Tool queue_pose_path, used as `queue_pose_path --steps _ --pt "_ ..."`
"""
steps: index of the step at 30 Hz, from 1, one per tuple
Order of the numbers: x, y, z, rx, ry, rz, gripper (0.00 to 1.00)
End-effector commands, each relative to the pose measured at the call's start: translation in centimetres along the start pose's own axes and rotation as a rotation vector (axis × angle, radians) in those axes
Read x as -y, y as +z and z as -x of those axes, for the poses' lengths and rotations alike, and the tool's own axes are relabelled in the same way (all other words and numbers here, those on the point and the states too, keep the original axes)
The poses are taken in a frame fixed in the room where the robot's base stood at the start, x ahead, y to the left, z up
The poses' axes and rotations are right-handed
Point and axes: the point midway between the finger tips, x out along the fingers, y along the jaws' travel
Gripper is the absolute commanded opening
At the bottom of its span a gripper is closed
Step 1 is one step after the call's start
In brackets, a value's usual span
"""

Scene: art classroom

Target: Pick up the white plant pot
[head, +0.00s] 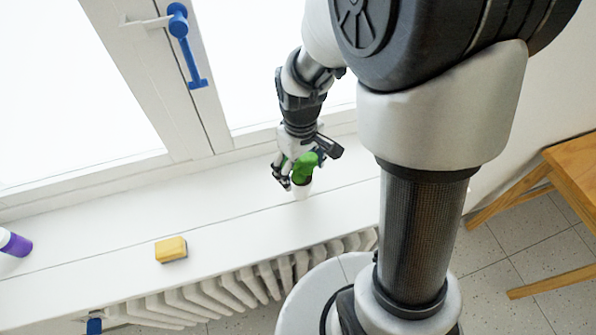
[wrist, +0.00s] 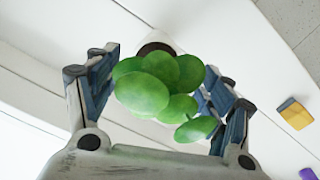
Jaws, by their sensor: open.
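The white plant pot (head: 301,191) stands on the white windowsill with a green leafy plant (head: 305,166) in it. In the wrist view the green leaves (wrist: 142,92) fill the space between the fingers and hide most of the pot; only the pot's pale rim (wrist: 160,36) and dark soil show beyond them. My gripper (head: 303,173) is open and reaches down over the plant, with one finger on each side of it. It also shows in the wrist view (wrist: 168,78). I cannot tell whether a finger touches the leaves.
A yellow sponge (head: 171,249) lies on the windowsill (head: 110,243) to the left, and a purple and white bottle (head: 15,243) is at the far left. The window frame with a blue handle (head: 187,45) is behind. A radiator (head: 240,288) is below; a wooden stool (head: 570,170) is at right.

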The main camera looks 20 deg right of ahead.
Motion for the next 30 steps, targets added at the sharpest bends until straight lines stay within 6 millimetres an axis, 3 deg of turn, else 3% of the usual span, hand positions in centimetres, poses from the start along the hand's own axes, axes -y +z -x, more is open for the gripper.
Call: queue_pose_path --steps 7,16,25,30 --pt "-0.1 0.0 -1.9 0.001 0.000 -0.001 0.74" --pt "-0.4 0.2 -6.1 0.002 -0.001 0.000 0.74" --pt "-0.5 0.1 -6.4 -0.001 0.000 0.000 0.74" --pt "-0.5 0.1 -6.4 -0.001 0.000 0.000 0.63"
